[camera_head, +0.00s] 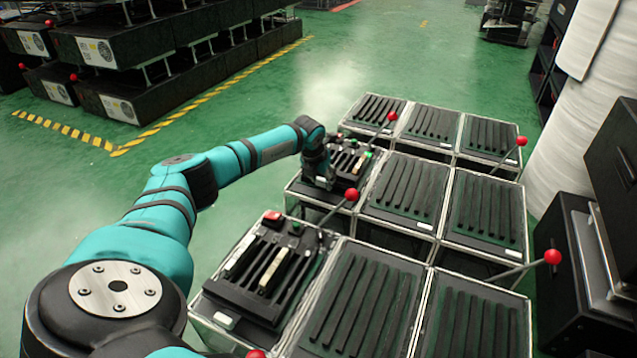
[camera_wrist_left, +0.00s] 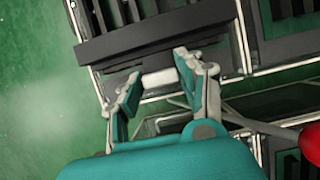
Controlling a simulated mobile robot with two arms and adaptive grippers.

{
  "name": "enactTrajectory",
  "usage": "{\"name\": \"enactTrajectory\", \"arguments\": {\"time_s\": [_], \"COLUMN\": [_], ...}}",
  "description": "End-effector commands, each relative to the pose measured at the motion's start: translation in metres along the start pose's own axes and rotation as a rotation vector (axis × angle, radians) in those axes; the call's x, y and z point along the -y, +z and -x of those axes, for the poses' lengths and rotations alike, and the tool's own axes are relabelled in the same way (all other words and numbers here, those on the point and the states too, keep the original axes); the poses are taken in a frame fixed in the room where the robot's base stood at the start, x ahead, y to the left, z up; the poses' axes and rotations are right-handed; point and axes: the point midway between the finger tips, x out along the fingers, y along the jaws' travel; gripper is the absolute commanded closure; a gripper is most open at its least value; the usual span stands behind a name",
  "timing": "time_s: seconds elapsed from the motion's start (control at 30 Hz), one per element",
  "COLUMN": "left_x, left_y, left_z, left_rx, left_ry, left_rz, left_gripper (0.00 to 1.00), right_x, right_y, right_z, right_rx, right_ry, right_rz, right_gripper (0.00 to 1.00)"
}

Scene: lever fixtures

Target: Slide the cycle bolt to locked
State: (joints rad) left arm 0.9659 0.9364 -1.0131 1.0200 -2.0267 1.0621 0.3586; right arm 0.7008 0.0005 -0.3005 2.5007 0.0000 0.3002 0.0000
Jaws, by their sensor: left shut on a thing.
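My left gripper (camera_head: 318,170) is at the left edge of a black fixture (camera_head: 348,160) in the middle row, and its wrist hides part of it in the head view. A dark bar (camera_wrist_left: 155,35) lies just past the fingertips. Whether the bolt is at its locked end cannot be told. My right gripper is not in view.
A similar fixture (camera_head: 265,270) with a red button and pale slides stands nearer. Levers with red balls (camera_head: 351,195) rise close by; one red ball (camera_wrist_left: 312,145) shows in the wrist view. Ribbed boxes (camera_head: 405,190) fill the right.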

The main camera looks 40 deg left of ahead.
Motion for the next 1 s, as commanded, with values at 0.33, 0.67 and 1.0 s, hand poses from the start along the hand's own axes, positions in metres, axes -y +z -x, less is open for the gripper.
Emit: {"name": "enactTrajectory", "arguments": {"time_s": [0.33, 0.67, 1.0], "left_x": [0.0, -0.001, 0.0], "left_y": [0.027, 0.029, 0.028], "left_z": [-0.011, -0.01, -0.011], "left_rx": [0.001, 0.009, 0.002], "left_ry": [0.001, 0.002, 0.001], "left_rz": [0.0, -0.001, -0.001], "left_gripper": [1.0, 0.58, 0.38], "right_x": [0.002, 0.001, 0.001], "right_y": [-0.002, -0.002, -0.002], "right_z": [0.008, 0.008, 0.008], "right_rx": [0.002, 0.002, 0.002], "right_ry": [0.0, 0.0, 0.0], "right_rz": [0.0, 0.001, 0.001], "right_gripper": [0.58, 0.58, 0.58]}}
